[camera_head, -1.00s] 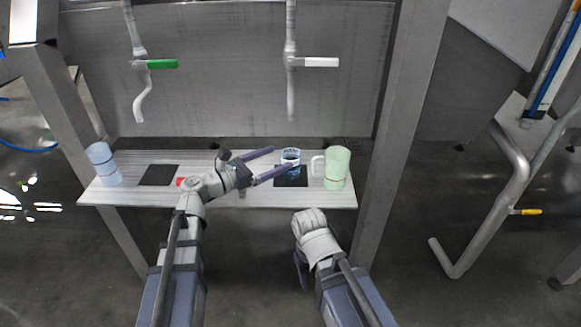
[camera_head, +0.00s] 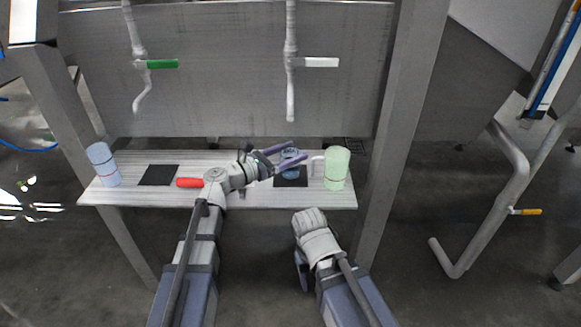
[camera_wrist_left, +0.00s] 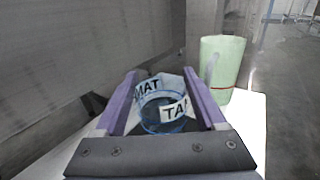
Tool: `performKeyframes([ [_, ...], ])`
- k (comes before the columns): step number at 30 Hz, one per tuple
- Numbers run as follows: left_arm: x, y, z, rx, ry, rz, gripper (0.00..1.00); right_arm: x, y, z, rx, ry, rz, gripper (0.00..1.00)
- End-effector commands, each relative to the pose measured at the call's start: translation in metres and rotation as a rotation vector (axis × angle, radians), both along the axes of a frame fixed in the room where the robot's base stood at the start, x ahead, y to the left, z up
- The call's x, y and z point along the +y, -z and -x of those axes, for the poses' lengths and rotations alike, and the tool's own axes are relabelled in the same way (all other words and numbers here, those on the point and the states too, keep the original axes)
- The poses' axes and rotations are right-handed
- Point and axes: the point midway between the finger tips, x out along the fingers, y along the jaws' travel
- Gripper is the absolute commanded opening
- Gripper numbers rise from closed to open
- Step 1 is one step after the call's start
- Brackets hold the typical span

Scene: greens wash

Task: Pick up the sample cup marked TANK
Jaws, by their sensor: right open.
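In the left wrist view gaps show between the cup and both fingers. My right gripper (camera_head: 302,270) hangs low in front of the bench, mostly hidden by its own wrist, holding nothing visible.
A green jug (camera_head: 337,169) stands close right of the cup, handle toward it. A blue cup (camera_head: 103,164) stands at the bench's left end. A red-handled object (camera_head: 189,183) lies near my left wrist. A left dark mat (camera_head: 159,175) is bare. Pipes hang above.

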Motion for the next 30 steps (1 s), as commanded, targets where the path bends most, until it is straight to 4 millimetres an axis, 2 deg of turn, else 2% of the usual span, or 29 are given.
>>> performKeyframes([
  [2, 0.0001, 0.0000, 0.0000, 0.000, 0.000, 0.000, 0.63, 0.0000, 0.0000, 0.0000, 0.000, 0.000, 0.000, 0.57],
  [18, 0.0002, 0.0000, 0.0001, 0.000, 0.000, 0.000, 0.02, 0.0000, 0.0000, 0.0000, 0.000, 0.000, 0.000, 0.57],
  [30, 0.0002, -0.0001, 0.0000, 0.000, 0.000, 0.000, 0.00, 0.0000, 0.0000, 0.0000, 0.000, 0.000, 0.000, 0.57],
])
